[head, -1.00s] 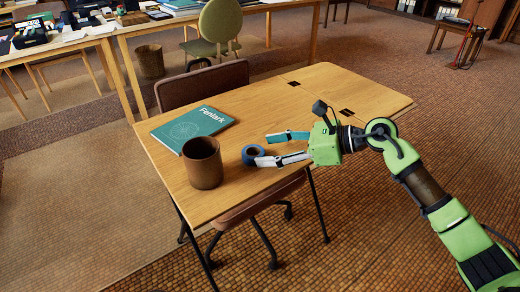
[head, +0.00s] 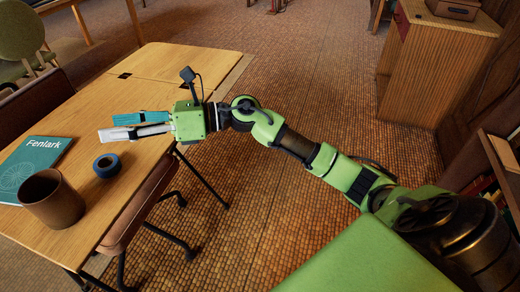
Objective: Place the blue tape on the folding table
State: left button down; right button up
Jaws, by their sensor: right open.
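The blue tape (head: 107,166) is a small roll with a dark centre. It lies flat on the wooden folding table (head: 160,66), near its front edge, right of the brown cup. My right gripper (head: 106,126) is open and empty above the table, pointing left. In the picture its fingertips are just above the roll, with a gap between them and the tape. My left gripper is not in view.
A brown cup (head: 52,200) and a teal book (head: 30,168) marked Fenlark are on the table's left part. A brown chair (head: 140,205) is tucked at the front edge. A wooden cabinet (head: 430,70) stands at the right. The table's far end is clear.

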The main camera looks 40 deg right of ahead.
jog(key=w+d+r+m+t+h, duration=0.1)
jog(key=d+m+t+h, duration=0.45)
jog(key=m+t, duration=0.9)
jog(key=s+d+f+m+g+h, duration=0.1)
jog(key=d+f+m+g+h, duration=0.1)
jog(key=d+f+m+h, duration=0.6)
jog(key=s+d+f+m+g+h, duration=0.1)
jog(key=s+f+m+g+h, duration=0.15)
jog(key=f+m, duration=0.6)
jog(key=s+d+f+m+g+h, duration=0.2)
jog(key=s+d+f+m+g, duration=0.1)
jog(key=s+f+m+g, duration=0.45)
jog(key=s+a+f+m+g, duration=0.1)
jog(key=s+f+g, duration=0.1)
jog(key=s, duration=0.4)
jog(key=s+a+f+m+g, duration=0.1)
jog(key=s+f+m, duration=0.1)
jog(key=s+f, duration=0.2)
jog(key=s+f+m+g+y, duration=0.1)
jog(key=s+f, duration=0.3)
jog(key=s, duration=0.4)
jog(key=shift+s+a+m+g, duration=0.3)
jog(key=shift+a+m+g, duration=0.1)
jog(key=shift+g, duration=0.45)
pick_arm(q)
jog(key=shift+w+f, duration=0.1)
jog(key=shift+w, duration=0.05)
pick_arm(e)
jog(key=shift+w+f, duration=0.1)
jog(key=shift+f, duration=0.05)
